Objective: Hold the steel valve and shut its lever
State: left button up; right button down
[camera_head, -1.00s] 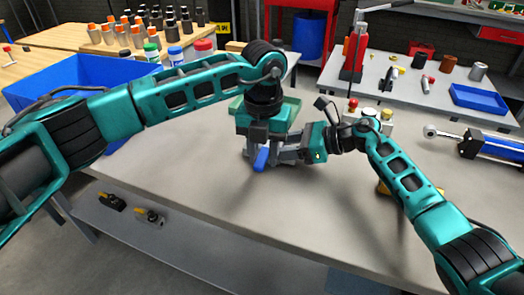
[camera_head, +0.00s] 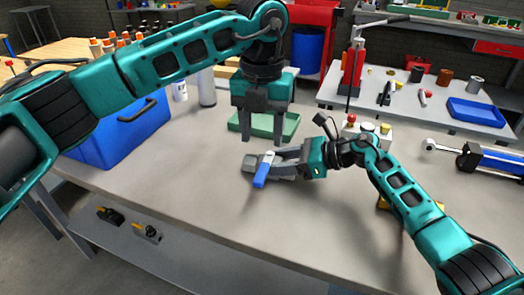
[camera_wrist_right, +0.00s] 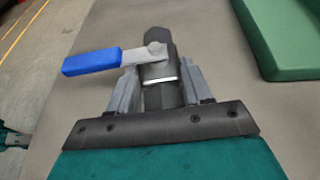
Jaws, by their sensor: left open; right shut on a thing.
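The steel valve (camera_head: 250,163) lies grey and small near the middle of the bench, with its blue lever (camera_head: 262,174) pointing toward the front edge. My right gripper (camera_head: 284,160) is shut on the valve body from the right. In the right wrist view, the valve body (camera_wrist_right: 156,72) sits between the two fingers (camera_wrist_right: 160,92), and the blue lever (camera_wrist_right: 92,62) points left, crosswise to the body. My left gripper (camera_head: 263,128) is open and empty, fingers pointing down, above and behind the valve, apart from the lever. It partly hides a green tray.
The green tray (camera_head: 288,128) lies just behind the valve and also shows in the right wrist view (camera_wrist_right: 290,40). A blue bin (camera_head: 115,140) stands at the left. A small box with a red button (camera_head: 351,121) is behind my right wrist. The bench front is clear.

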pick_arm(q)
notch_tip(320, 180, up, 3)
jog(key=shift+f, duration=0.2)
pick_arm(e)
jog(key=shift+c, duration=2)
grip_release()
